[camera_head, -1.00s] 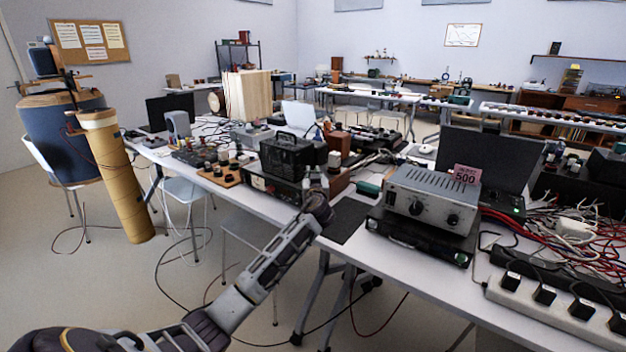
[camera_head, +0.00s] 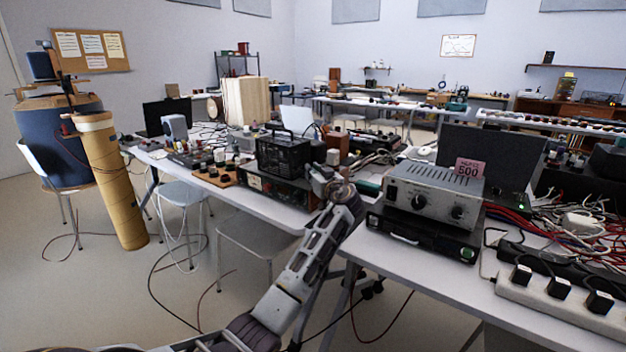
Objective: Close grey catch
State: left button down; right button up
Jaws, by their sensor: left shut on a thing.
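My left arm rises from the bottom of the picture, and its gripper (camera_head: 322,178) is at the right end of the black stacked units (camera_head: 278,190) on the left table. The gripper is shut on a small part there, which I take to be the grey catch. The catch itself is hidden by the jaws and too small to make out. A brown wooden box is partly covered behind the gripper. My right gripper is not in view.
A grey amplifier (camera_head: 433,192) on a black unit (camera_head: 420,232) stands close to the right of my wrist. Cables and a white power strip (camera_head: 560,300) lie at the right. A tan tube (camera_head: 112,185) stands at the left. Floor is open at the lower left.

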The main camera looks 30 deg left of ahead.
pick_arm(q)
jog(key=shift+a+n+g, duration=0.1)
jog(key=shift+n+g, duration=0.2)
jog(key=shift+g, duration=0.1)
jog(key=shift+w+n+g+y+b, duration=0.15)
jog(key=shift+n+g+y+b, duration=0.9)
jog(key=shift+g+b, duration=0.45)
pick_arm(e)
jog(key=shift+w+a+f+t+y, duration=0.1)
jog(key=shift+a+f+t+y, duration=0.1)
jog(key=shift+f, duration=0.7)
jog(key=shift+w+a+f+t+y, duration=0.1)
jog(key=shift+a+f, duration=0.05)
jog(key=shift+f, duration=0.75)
pick_arm(q)
jog(key=shift+r, duration=0.1)
jog(key=c, duration=1.4)
grip_release()
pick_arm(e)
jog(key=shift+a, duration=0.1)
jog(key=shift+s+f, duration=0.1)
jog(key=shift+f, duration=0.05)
pick_arm(q)
jog(key=shift+d, duration=0.25)
jog(key=shift+v, duration=5.85)
